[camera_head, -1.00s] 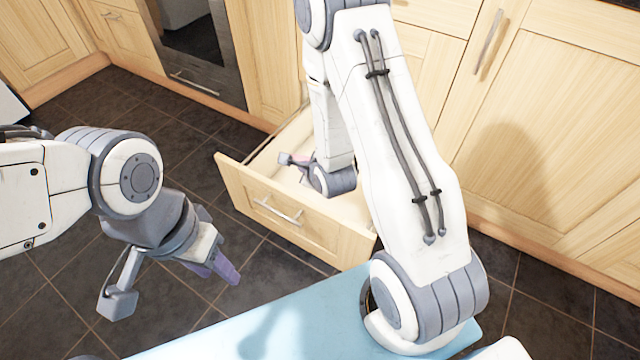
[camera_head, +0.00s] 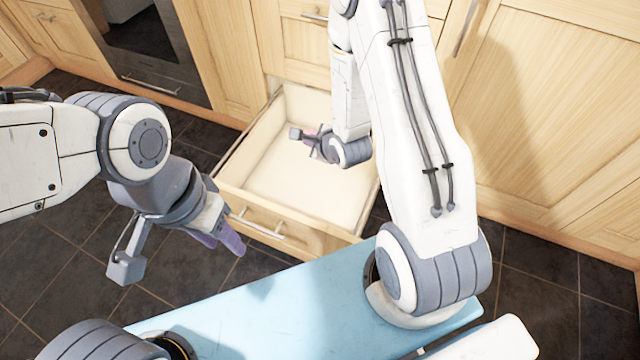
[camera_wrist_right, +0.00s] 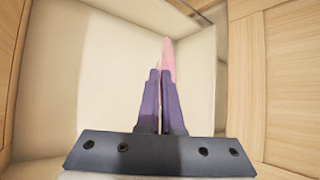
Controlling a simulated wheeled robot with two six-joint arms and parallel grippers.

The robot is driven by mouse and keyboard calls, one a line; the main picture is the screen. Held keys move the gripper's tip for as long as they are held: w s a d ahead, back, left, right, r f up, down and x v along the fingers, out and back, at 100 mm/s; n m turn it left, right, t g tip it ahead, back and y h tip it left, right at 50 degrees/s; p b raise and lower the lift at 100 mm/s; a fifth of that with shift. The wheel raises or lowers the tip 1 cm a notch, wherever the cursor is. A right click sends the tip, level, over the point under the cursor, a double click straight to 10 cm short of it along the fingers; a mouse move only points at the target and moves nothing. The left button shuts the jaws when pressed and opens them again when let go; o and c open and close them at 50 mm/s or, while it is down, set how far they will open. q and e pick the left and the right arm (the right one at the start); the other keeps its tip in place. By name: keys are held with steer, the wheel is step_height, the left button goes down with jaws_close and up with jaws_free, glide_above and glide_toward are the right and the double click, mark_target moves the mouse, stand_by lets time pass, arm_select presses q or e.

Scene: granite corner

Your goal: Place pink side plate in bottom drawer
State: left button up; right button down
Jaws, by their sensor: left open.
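The bottom drawer (camera_head: 268,231) stands pulled out from the cabinet, with a pale, bare floor visible in the head view. My right gripper (camera_head: 312,146) is over the drawer's inside, toward its back. In the right wrist view, its purple fingers (camera_wrist_right: 163,100) are close together on the pink side plate (camera_wrist_right: 168,56), which shows nearly edge-on as a thin pink sliver beyond the fingertips. In the head view the plate is almost wholly hidden by the gripper. My left gripper (camera_head: 222,240) is open and empty, in front of the drawer's left corner and apart from it.
An oven (camera_head: 160,45) and wooden cabinets stand behind and left of the drawer. Cabinet doors (camera_head: 560,120) rise on the right. Dark floor tiles (camera_head: 70,240) lie free at the left. The drawer's side walls (camera_wrist_right: 208,85) lie close around the right gripper.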

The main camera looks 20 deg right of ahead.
steer(key=s+d+f+n+g+y+b, duration=0.1)
steer(key=s+d+f+n+g+y, duration=0.15)
steer(key=s+d+n+y, duration=0.35)
steer(key=s+d+f+n+g+y+b, duration=0.2)
steer(key=s+n+g+y, duration=0.1)
steer(key=s+n, duration=0.55)
steer(key=w+a+f+b, duration=0.7)
steer(key=a+f+b, duration=0.1)
steer(key=f+b, duration=0.2)
steer(key=shift+w+a+f+b, duration=0.2)
steer(key=shift+w+f+b, duration=0.1)
steer(key=shift+b, duration=0.6)
